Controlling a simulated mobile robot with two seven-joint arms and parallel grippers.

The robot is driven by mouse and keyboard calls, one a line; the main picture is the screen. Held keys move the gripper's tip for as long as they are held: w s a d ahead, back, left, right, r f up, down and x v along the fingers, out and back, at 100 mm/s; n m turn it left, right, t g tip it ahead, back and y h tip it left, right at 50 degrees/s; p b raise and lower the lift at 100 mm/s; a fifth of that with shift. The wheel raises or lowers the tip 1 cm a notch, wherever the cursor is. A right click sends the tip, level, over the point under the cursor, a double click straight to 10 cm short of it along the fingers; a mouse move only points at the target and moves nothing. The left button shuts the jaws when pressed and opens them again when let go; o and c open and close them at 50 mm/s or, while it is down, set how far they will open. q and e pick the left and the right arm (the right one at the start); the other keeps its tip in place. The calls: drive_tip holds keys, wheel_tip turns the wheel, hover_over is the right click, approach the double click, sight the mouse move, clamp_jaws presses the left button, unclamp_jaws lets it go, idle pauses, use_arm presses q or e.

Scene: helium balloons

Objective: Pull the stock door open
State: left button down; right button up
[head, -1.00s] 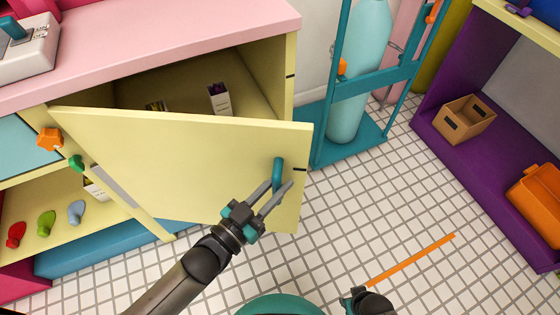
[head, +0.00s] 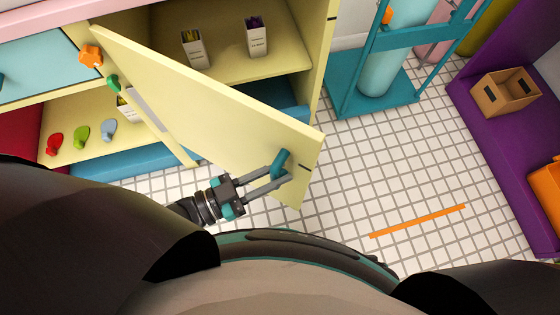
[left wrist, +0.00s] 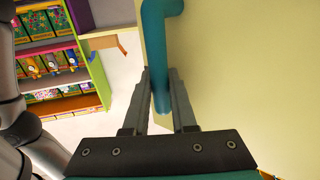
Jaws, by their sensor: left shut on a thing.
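The stock door (head: 200,110) is a pale yellow panel, swung well open from the cupboard, its hinge side at the left. Its teal handle (head: 281,163) is near the free edge. My left gripper (head: 284,178) is shut on the handle. In the left wrist view the two fingers (left wrist: 160,95) lie on both sides of the teal bar (left wrist: 155,50), next to the yellow door face (left wrist: 240,70). My right gripper does not show in the head view.
The open cupboard (head: 225,60) holds small boxes (head: 257,36). A teal rack with a gas cylinder (head: 385,65) stands right of it. An orange strip (head: 418,221) lies on the tiled floor. A purple shelf with a cardboard box (head: 505,92) is at the right.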

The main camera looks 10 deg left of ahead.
use_arm(q)
drive_tip(key=shift+s, duration=0.1)
drive_tip(key=c, duration=1)
unclamp_jaws()
drive_tip(key=shift+s+a, duration=0.35)
drive_tip(key=shift+a, duration=0.1)
drive_tip(key=v, duration=0.3)
drive_tip(key=shift+s+a+p, duration=0.1)
drive_tip(key=shift+a+p, duration=0.05)
drive_tip(key=shift+p, duration=0.25)
drive_tip(key=v, duration=1)
drive_tip(key=shift+s+a+p, duration=0.2)
drive_tip(key=shift+a+p, duration=0.15)
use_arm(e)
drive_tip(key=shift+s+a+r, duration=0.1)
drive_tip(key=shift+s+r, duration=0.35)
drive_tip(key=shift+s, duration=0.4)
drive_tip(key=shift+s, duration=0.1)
